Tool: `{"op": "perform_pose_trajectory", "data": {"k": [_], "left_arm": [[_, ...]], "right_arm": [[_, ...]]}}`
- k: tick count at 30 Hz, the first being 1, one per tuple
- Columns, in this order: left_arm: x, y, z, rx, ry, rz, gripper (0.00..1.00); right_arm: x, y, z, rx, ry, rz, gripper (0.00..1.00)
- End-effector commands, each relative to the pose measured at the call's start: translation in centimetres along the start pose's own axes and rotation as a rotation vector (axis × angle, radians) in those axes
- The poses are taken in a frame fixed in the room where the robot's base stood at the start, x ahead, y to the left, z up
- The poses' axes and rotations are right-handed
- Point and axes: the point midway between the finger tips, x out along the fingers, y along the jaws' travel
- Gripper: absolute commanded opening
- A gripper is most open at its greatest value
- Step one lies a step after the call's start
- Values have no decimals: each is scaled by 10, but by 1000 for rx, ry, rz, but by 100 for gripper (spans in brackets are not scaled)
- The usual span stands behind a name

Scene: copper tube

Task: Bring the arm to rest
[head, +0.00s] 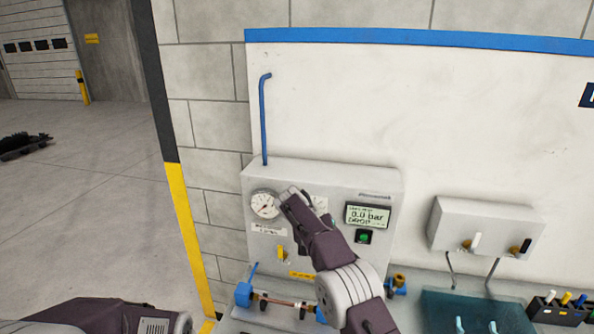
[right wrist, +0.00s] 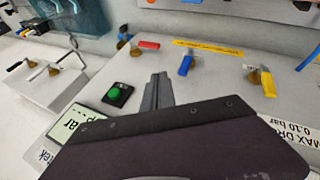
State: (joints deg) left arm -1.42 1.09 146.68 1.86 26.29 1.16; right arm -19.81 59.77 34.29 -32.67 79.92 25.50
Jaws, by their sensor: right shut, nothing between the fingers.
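My right arm reaches up from the lower middle of the head view. Its gripper (head: 287,196) is in front of the grey test panel (head: 335,185), beside the round gauge (head: 265,204). In the right wrist view the gripper (right wrist: 157,80) is shut and empty, with the green button (right wrist: 116,94) showing beside its fingers. I cannot tell whether the fingertips touch the panel. A copper tube (head: 283,301) lies low in front of the panel, near a blue clamp (head: 243,294), partly hidden by my arm. Part of my left arm shows at the lower left; its gripper is out of view.
The panel has a display (head: 368,215) reading 0.0 bar and a yellow lever (head: 281,252). A blue pipe (head: 263,120) rises above it. A smaller grey box (head: 487,226) with valves hangs at the right. A teal mat (head: 440,302) and a black holder (head: 560,308) lie below. Open floor is at the left.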

Motion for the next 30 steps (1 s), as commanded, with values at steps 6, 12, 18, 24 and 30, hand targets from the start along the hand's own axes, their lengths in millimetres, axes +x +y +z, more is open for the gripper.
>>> {"op": "perform_pose_trajectory", "data": {"k": [6,12,18,24,30], "left_arm": [[20,0,2,0,0,0,36],[33,-1,4,0,0,0,36],[44,-1,5,0,0,0,36],[46,-1,5,0,0,0,36],[45,-1,5,0,0,0,36]], "right_arm": [[-24,82,21,111,-33,-19,0],[-15,105,93,106,-122,-121,0],[5,87,214,85,-215,-291,0],[20,46,332,70,-286,-435,0],[32,24,358,47,-235,-496,0]]}}
